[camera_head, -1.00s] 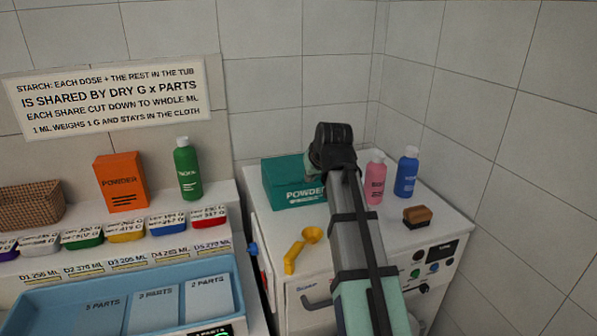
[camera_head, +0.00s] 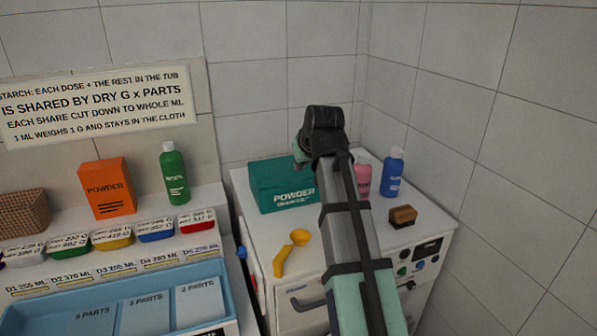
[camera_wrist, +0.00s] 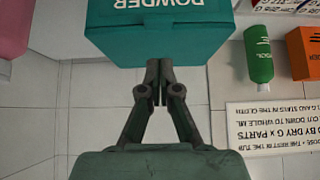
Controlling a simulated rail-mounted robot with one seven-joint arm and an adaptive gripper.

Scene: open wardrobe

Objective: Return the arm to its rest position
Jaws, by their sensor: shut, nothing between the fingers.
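My arm rises from the lower right of the head view, with its bent wrist joint (camera_head: 325,130) above the white machine. My gripper hangs behind it there and is mostly hidden. In the wrist view my gripper (camera_wrist: 160,82) is shut, fingertips together, with nothing between them. A teal powder box (camera_wrist: 165,40) fills the upper middle of that view, just beyond the fingertips in the picture. I cannot tell whether they touch. The box also stands on the machine in the head view (camera_head: 277,188), left of my arm.
A pink bottle (camera_head: 362,180), blue bottle (camera_head: 393,173) and brown brush (camera_head: 402,216) stand right of my arm. A yellow scoop (camera_head: 291,252) lies left of it. Green bottle (camera_head: 174,175), orange box (camera_head: 106,190), coloured tubs and blue tray (camera_head: 60,300) are left. Tiled walls close the corner.

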